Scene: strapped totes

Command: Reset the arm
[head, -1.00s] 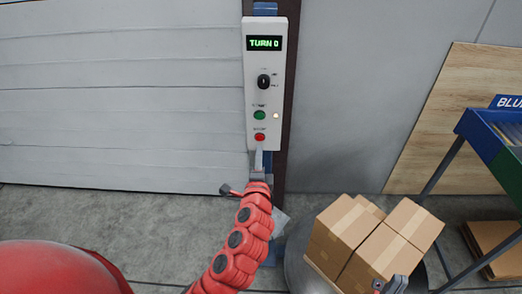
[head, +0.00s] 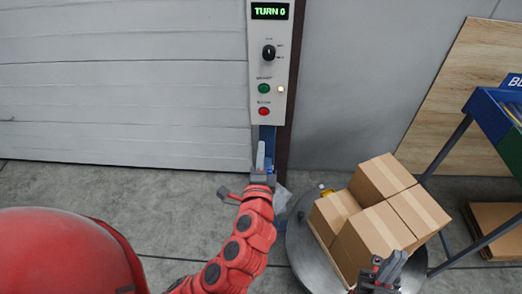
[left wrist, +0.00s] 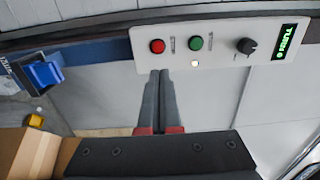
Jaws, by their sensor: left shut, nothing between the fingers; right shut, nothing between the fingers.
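My left gripper (head: 261,155) is shut and empty just below a white control panel (head: 265,70), fingers pointing up. In the left wrist view its closed fingers (left wrist: 160,78) lie near the panel's edge, below the red button (left wrist: 157,46). The panel also carries a green button (head: 264,88), a black knob (head: 269,52), a lit lamp (head: 281,89) and a display (head: 270,11) reading "TURN 0". My right gripper (head: 388,266) is shut and empty at the lower right, in front of the cartons; whether it touches them is unclear.
Several brown cartons (head: 380,177) stand on a grey round platform (head: 303,247). A blue rack (head: 490,115) and a wood board (head: 470,75) are at the right. A blue post (head: 267,135) stands behind my left gripper. Grey floor (head: 90,190) at the left is clear.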

